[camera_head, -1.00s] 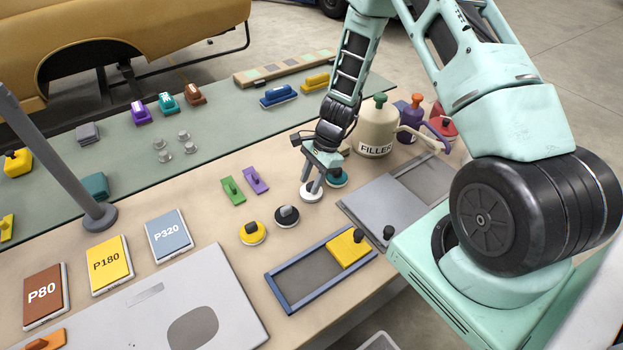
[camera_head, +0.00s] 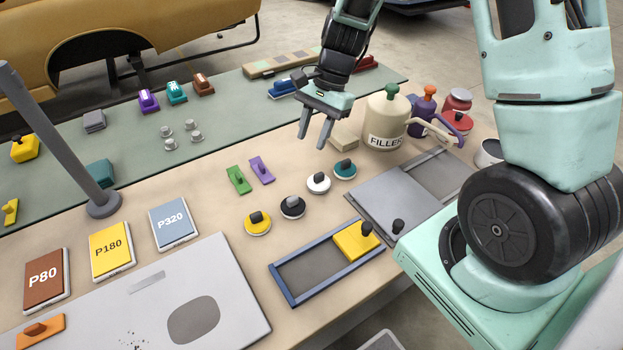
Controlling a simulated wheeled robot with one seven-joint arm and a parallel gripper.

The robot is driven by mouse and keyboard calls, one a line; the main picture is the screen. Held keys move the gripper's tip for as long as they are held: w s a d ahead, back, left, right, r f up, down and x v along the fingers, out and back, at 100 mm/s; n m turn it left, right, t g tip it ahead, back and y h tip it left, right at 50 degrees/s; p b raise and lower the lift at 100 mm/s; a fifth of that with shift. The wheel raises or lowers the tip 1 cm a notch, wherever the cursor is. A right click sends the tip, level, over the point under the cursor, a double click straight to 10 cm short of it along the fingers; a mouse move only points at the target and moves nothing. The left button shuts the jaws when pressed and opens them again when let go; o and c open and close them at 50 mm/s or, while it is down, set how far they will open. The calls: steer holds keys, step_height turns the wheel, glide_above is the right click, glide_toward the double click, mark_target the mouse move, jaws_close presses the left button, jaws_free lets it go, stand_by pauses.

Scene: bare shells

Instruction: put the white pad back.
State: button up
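The white pad (camera_head: 318,184) is a round disc with a dark knob. It lies on the beige bench top in a slanting row of round pads, between the black pad (camera_head: 292,207) and the teal pad (camera_head: 345,170). The yellow pad (camera_head: 257,222) is at the near end of the row. My gripper (camera_head: 311,141) is above the bench, up and slightly left of the white pad. Its two fingers point down, spread apart, with nothing between them.
Close right of the row stand a cream FILLER can (camera_head: 386,122) and a grey sliding-lid box (camera_head: 398,200). A blue-framed tray (camera_head: 300,275) with a yellow block lies in front. Green and purple blocks (camera_head: 262,170) lie left. A grey post (camera_head: 60,140) rises at left.

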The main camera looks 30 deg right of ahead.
steer(key=s+a+r+n+h, duration=0.1)
steer(key=s+a+r+n, duration=0.5)
steer(key=s+a+n, duration=0.45)
steer(key=s+a+r+n+h, duration=0.2)
steer(key=s+a+r+n, duration=0.2)
steer(key=s+n, duration=0.7)
steer(key=shift+s+a+t+h, duration=0.3)
steer(key=shift+s+a, duration=0.4)
steer(key=shift+a, duration=0.4)
